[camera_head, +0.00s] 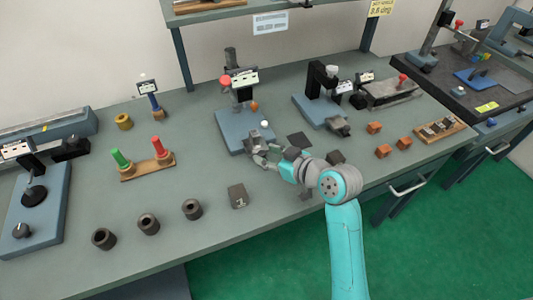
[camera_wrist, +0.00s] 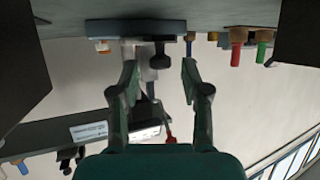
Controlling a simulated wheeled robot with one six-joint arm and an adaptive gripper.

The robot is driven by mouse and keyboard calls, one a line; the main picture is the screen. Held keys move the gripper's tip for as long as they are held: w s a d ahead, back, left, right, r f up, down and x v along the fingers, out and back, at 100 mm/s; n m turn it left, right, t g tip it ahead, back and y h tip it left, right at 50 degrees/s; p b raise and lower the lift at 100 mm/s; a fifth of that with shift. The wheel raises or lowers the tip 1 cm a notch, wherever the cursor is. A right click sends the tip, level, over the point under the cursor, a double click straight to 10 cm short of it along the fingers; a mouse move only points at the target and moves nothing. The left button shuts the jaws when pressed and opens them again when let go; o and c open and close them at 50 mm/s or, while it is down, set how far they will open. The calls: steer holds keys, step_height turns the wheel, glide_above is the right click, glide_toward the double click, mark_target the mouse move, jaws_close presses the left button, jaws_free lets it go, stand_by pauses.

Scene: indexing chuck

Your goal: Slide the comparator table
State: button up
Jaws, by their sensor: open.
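A comparator stand with a blue base (camera_head: 229,130), a dark column, a red knob (camera_head: 226,80) and a display stands at mid bench. A small white ball-shaped knob (camera_head: 264,124) sits near the right side of its base. My gripper (camera_head: 256,150) is open at the front right edge of this base, just in front of the white knob. In the wrist view, which is upside down, my two fingers (camera_wrist: 160,80) are apart with a dark knob-like part (camera_wrist: 160,53) between them, below a blue-grey slab (camera_wrist: 136,28). I cannot tell whether the fingers touch anything. Which part is the sliding table is unclear.
A second blue-based stand (camera_head: 313,111) is to the right, with orange blocks (camera_head: 375,127) beyond. Red and green plugs (camera_head: 147,168) stand on a wooden holder to the left. Dark rings (camera_head: 149,223) and a numbered block (camera_head: 238,196) lie along the front.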

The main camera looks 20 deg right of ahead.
steer(key=shift+w+a+f, duration=0.15)
steer(key=shift+w+a, duration=0.05)
steer(key=shift+w, duration=0.2)
jaws_close()
steer(key=shift+s, duration=0.7)
steer(key=shift+f, duration=0.1)
jaws_free()
steer(key=shift+s, duration=0.1)
steer(key=v, duration=1.2)
